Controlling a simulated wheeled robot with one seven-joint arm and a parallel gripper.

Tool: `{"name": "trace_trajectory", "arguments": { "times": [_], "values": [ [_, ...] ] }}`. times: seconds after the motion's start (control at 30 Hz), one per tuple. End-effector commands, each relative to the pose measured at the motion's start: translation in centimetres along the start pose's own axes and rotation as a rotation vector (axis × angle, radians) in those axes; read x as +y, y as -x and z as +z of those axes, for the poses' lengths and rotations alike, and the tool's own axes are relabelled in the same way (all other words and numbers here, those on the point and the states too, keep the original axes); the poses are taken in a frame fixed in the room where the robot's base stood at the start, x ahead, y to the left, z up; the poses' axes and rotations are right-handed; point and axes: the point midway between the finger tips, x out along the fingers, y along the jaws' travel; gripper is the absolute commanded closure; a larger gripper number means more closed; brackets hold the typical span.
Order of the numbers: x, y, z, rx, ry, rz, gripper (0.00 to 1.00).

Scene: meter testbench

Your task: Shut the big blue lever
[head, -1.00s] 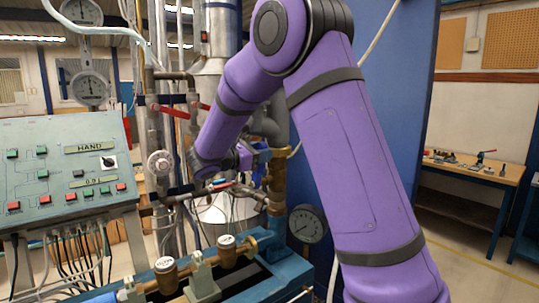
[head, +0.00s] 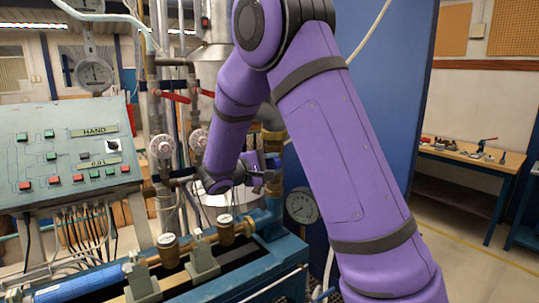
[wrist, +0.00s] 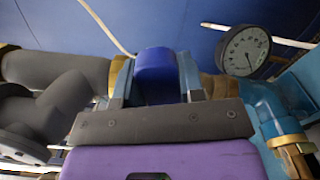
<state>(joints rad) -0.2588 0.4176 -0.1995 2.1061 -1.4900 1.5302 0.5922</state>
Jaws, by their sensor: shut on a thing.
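The big blue lever (wrist: 155,74) shows in the wrist view as a rounded dark blue block between my two fingers. My gripper (wrist: 154,90) is shut on it, with one finger against each side. In the head view my gripper (head: 266,177) is beside the brass and grey vertical pipe, above the blue bench. The lever cannot be made out clearly there, as my gripper and wrist cover that spot.
A round gauge (wrist: 243,51) is close to the right of the lever, and it also shows in the head view (head: 302,205). Grey pipes (wrist: 55,75) lie close on the left. A control panel (head: 70,155) stands at the left, and a workbench (head: 465,155) at the far right.

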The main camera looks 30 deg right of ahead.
Motion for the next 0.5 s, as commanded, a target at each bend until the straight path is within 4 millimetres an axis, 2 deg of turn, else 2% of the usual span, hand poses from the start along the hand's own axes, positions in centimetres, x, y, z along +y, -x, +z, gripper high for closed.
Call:
{"name": "trace_trajectory", "arguments": {
  "times": [0.2, 0.5],
  "values": [
    [-2.1, 0.0, -0.2, -0.001, -0.164, 0.0, 1.0],
    [-3.7, 0.1, -0.6, 0.001, -0.313, -0.001, 1.0]
  ]
}}
